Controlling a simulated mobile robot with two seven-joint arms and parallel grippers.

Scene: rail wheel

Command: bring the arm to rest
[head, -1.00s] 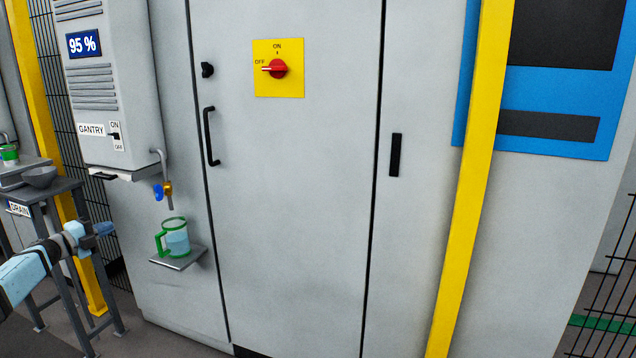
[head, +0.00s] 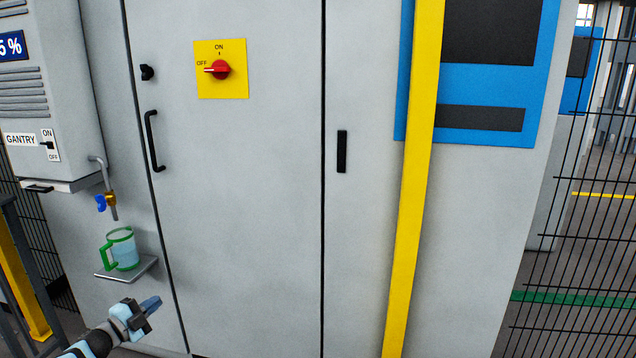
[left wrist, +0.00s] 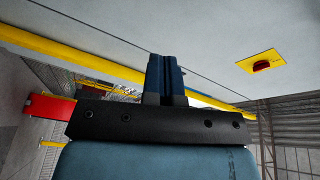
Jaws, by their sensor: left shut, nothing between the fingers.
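My left gripper (head: 150,304) is low at the left in the head view, below and right of the small shelf, apart from the cabinet front as far as I can tell. Its blue fingers also show in the left wrist view (left wrist: 166,75), shut together with nothing between them. My right gripper is in neither view.
A grey cabinet (head: 250,220) fills the middle, with a red rotary switch (head: 218,69) pointing to OFF. A green-handled jug (head: 123,250) stands on a small shelf (head: 128,271) under a tap (head: 108,202). A yellow post (head: 412,180) and black mesh fence (head: 585,230) stand to the right.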

